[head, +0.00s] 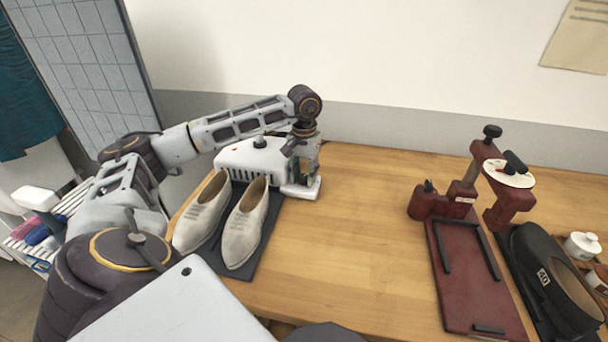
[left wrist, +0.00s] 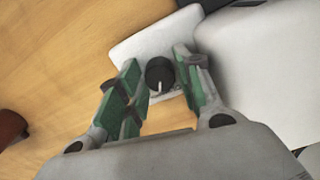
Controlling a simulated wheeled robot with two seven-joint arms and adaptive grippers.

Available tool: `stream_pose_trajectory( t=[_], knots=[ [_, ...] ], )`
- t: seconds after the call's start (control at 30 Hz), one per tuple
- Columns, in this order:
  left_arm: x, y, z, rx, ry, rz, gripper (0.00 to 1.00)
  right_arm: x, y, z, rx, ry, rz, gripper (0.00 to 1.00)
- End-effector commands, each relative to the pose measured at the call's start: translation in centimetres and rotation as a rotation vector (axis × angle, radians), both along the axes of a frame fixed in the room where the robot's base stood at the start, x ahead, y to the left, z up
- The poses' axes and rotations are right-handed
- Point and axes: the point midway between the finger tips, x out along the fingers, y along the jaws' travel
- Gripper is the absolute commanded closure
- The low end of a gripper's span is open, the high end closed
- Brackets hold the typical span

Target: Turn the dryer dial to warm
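The dryer (head: 245,160) is a white box with slots, at the back of the wooden table. A white plate (head: 303,190) juts from its right side. In the left wrist view the dial (left wrist: 159,73) is a round black knob with a white pointer line, on the white surface (left wrist: 152,42). My left gripper (head: 300,168) is over the plate, fingers pointing down. In the wrist view its green-padded fingers (left wrist: 158,82) are apart, one on each side of the dial. I cannot tell whether they touch it. No dial markings are readable. My right gripper is not in view.
Two pale shoes (head: 245,222) stand on a dark mat in front of the dryer. A dark red stand (head: 465,270) and a black shoe (head: 550,280) are at the right, near white jars (head: 582,246). The table's middle (head: 365,230) is clear.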

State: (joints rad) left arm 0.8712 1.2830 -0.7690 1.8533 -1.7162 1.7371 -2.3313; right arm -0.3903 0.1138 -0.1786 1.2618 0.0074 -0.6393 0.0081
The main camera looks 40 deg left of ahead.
Motion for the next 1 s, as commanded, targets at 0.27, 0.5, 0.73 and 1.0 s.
stream_pose_trajectory(
  t=[0.27,0.5,0.73,1.0],
  knots=[
    [-0.02,0.03,-0.03,0.001,0.001,0.001,0.49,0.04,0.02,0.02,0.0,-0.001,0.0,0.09],
    [-0.04,0.08,-0.04,0.002,0.002,0.008,0.49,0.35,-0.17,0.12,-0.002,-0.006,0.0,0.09],
    [-0.06,0.09,-0.06,0.001,0.003,0.057,0.49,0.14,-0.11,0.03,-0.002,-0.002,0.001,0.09],
    [-0.06,0.08,-0.04,0.001,0.003,0.174,0.49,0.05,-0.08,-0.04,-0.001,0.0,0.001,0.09]
  ],
)
